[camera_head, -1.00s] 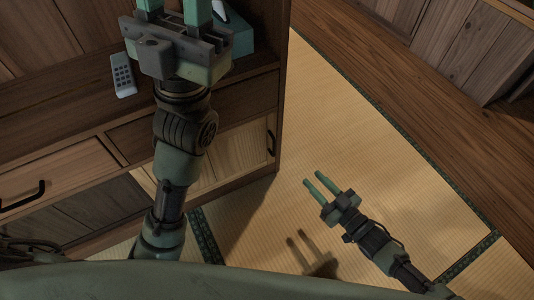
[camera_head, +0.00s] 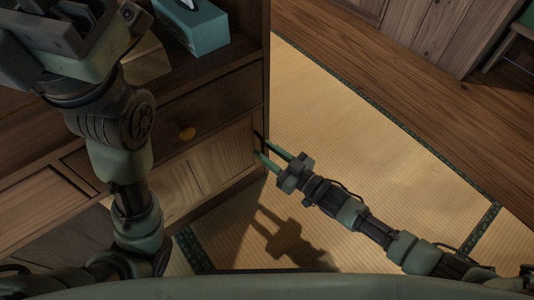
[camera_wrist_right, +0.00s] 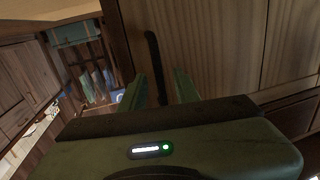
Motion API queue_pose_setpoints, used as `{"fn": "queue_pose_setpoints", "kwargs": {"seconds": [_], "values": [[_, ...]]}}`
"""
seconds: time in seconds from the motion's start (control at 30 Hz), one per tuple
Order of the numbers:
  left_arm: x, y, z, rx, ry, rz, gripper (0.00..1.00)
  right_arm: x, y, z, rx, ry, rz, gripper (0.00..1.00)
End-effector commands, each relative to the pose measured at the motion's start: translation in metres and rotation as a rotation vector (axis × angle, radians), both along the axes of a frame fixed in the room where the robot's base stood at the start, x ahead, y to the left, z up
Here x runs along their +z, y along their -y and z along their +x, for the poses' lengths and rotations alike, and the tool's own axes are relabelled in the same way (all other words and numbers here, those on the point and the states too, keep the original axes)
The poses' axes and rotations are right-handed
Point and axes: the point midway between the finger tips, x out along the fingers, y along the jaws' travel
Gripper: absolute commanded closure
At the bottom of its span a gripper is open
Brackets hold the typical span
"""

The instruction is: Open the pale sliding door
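The pale sliding door (camera_head: 225,160) is the light wood panel low in the dark cabinet, and it looks closed. Its upright black handle (camera_head: 260,138) is near the cabinet's right edge. The door (camera_wrist_right: 220,45) and handle (camera_wrist_right: 152,55) also show in the right wrist view. My right gripper (camera_head: 263,149) is open, its fingertips right by the handle. In the right wrist view the handle appears between the fingers; whether they touch it I cannot tell. My left gripper (camera_head: 75,40) is at the top left, its fingers cut off by the frame.
A teal tissue box (camera_head: 192,27) sits on the cabinet. The tatami (camera_head: 350,130) right of the cabinet is clear. Wooden cabinetry (camera_head: 430,30) stands at the back right.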

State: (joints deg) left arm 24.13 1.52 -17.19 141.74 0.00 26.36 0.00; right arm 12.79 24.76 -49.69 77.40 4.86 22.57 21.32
Motion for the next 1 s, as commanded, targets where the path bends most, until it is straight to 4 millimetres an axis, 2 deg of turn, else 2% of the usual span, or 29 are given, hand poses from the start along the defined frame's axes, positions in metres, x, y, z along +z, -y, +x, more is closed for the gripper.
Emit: {"fn": "queue_pose_setpoints", "kwargs": {"seconds": [0.23,0.33,0.37,1.0], "values": [[0.0006,0.0001,-0.0004,0.000,0.001,0.000,0.64,0.0003,-0.0008,0.0006,0.000,-0.001,0.001,0.69],[0.0006,0.0001,-0.0005,0.000,0.001,0.000,0.64,0.0002,-0.0007,0.0006,0.000,-0.001,-0.001,0.96],[0.0006,0.0001,-0.0005,0.000,0.001,0.001,0.64,0.0002,-0.0007,0.0006,0.000,-0.001,-0.001,1.00],[0.0005,0.0001,-0.0007,0.000,0.002,0.000,0.64,-0.0004,-0.0002,0.0004,-0.001,-0.001,-0.001,1.00]]}}
